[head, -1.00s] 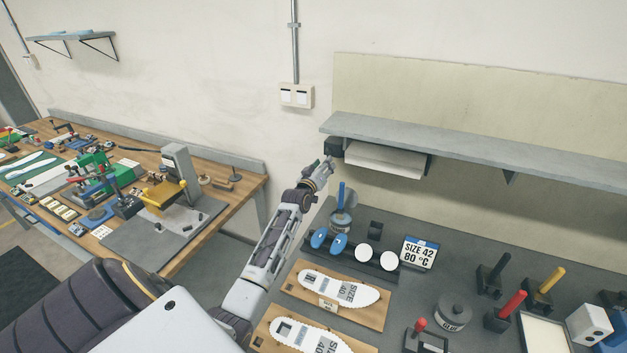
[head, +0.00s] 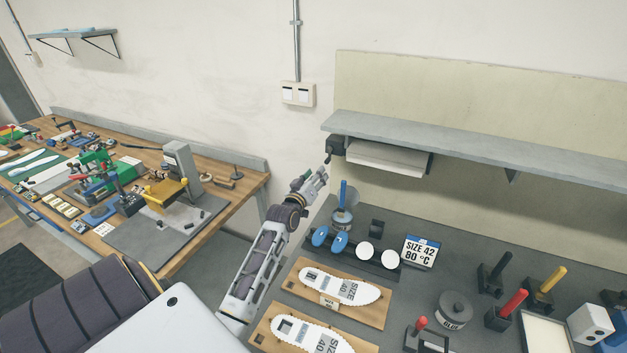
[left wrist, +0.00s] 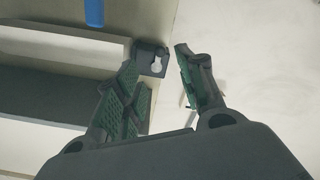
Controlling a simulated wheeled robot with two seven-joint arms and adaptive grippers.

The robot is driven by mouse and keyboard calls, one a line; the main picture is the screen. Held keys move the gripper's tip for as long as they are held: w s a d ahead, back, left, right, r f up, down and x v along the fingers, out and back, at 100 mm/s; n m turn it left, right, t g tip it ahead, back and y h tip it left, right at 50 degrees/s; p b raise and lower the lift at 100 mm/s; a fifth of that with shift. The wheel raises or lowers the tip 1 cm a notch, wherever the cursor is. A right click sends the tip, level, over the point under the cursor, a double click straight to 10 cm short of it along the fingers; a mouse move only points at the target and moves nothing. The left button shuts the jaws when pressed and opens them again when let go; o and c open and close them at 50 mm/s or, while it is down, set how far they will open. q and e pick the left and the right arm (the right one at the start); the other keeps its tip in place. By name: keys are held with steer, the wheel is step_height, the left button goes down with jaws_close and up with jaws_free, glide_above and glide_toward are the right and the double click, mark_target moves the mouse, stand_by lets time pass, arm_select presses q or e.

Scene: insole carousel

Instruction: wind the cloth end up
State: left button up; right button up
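The white cloth roll (head: 385,158) hangs under the grey wall shelf, with a dark winder housing (head: 338,146) at its left end. I cannot make out a separate loose cloth end. My left gripper (head: 318,175) is just below and left of the crank, apart from it. In the left wrist view its green-padded fingers (left wrist: 162,80) are spread and empty. The winder housing (left wrist: 150,60) shows beyond the gap between them, and the pale roll (left wrist: 50,95) lies to the left. My right gripper is not in view.
The grey shelf (head: 480,150) is close above the roll. Below, a dark bench (head: 420,285) carries blue and white pads (head: 340,243), a blue-handled tool (head: 343,195), a size sign (head: 420,251) and insole boards (head: 335,295). A wooden bench (head: 250,190) stands left.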

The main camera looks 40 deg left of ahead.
arm_select(q)
steer(key=shift+v, duration=0.75)
steer(key=shift+f, duration=0.1)
